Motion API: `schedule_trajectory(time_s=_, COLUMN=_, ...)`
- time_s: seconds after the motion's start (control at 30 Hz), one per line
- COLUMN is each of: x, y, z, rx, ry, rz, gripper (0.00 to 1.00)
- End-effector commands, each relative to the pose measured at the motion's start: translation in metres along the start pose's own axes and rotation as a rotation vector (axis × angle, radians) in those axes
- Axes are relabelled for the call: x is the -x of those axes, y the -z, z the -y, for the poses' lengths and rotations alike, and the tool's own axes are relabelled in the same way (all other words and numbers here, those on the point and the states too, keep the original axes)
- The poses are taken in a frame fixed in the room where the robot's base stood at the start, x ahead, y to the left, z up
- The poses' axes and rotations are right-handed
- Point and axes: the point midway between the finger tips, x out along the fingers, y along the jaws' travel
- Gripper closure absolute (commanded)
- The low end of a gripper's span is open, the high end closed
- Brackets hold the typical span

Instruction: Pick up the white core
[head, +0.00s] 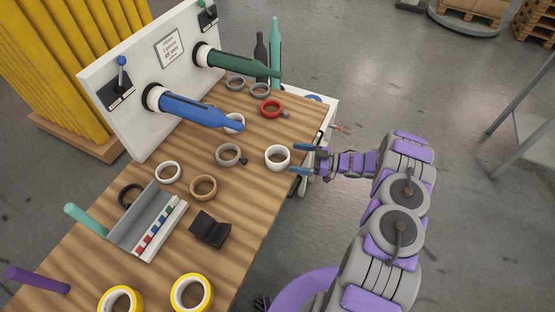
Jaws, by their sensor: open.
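A white core (277,157), a thick white ring, lies near the right edge of the wooden table, and its round hole faces up. My gripper (297,158) comes in from the right and is open and empty. Its two blue-tipped fingers point left at the core, one at the far side and one at the near side of its right rim. Whether the fingertips touch the core I cannot tell. Two other white rings show: one (168,172) beside the grey tray, and one (235,123) partly hidden by the blue spindle.
A grey ring (228,155), a tan ring (203,188) and a red ring (270,108) lie around the core. The blue spindle (195,108) and green spindle (240,63) reach over the table (255,200). A black object (210,229) and yellow tape rolls (192,293) are nearer.

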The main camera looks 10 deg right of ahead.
Motion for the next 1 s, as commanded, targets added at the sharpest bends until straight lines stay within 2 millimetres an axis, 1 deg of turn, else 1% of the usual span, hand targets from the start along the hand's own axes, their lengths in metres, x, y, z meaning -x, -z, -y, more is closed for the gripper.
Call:
schedule_trajectory(time_s=0.17, x=-0.010, y=-0.001, z=0.000, rx=0.002, ry=0.001, rz=0.001, gripper=0.00)
schedule_trajectory(time_s=0.4, x=-0.045, y=-0.003, z=0.001, rx=0.003, ry=0.004, rz=0.001, gripper=0.00)
schedule_trajectory(time_s=0.5, x=-0.055, y=-0.002, z=0.002, rx=0.002, ry=0.003, rz=0.000, gripper=0.00)
schedule_trajectory(time_s=0.6, x=-0.059, y=-0.002, z=0.001, rx=0.002, ry=0.001, rz=-0.001, gripper=0.00)
schedule_trajectory(time_s=0.8, x=-0.058, y=-0.001, z=0.001, rx=0.002, ry=0.000, rz=-0.001, gripper=0.00)
schedule_trajectory(time_s=0.87, x=-0.058, y=-0.001, z=0.001, rx=0.002, ry=0.000, rz=-0.001, gripper=0.05)
schedule_trajectory(time_s=1.0, x=-0.058, y=-0.001, z=0.001, rx=0.002, ry=0.000, rz=-0.001, gripper=0.18)
